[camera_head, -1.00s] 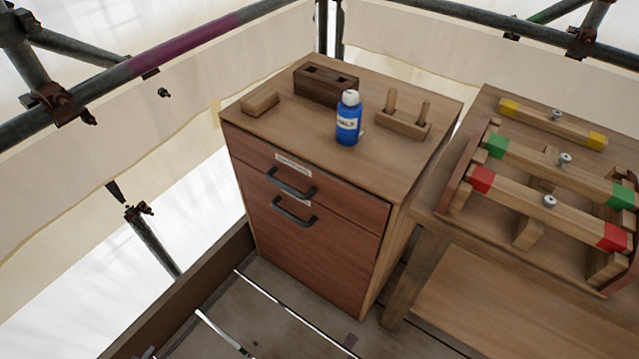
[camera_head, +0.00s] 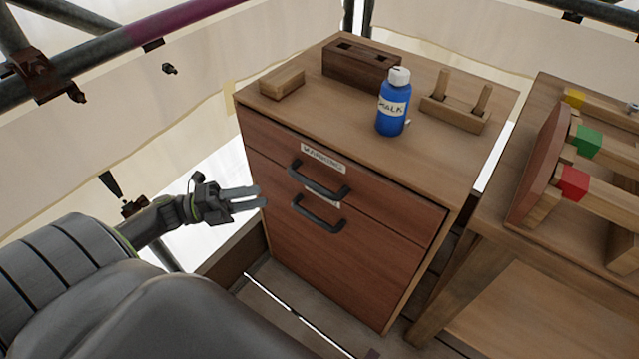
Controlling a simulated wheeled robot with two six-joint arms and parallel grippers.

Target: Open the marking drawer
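The marking drawer (camera_head: 390,204) is the top drawer of a brown wooden cabinet. It is shut, with a label reading "MARKING" (camera_head: 323,157) and a dark bar handle (camera_head: 318,182) on its front. A second, taller front (camera_head: 350,258) below has a similar handle (camera_head: 318,214). My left gripper (camera_head: 262,198) is left of the cabinet, a short way left of both handles and touching neither. Its two fingers point right with a narrow gap between them, and it holds nothing. My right gripper is out of view.
On the cabinet top (camera_head: 330,110) stand a blue chalk bottle (camera_head: 393,108), a dark slotted block (camera_head: 360,66), a small wooden block (camera_head: 282,82) and a pegged wooden rack (camera_head: 455,112). A bench (camera_head: 500,215) with colour-marked bars stands right. Scaffold tubes (camera_head: 110,35) run behind on the left.

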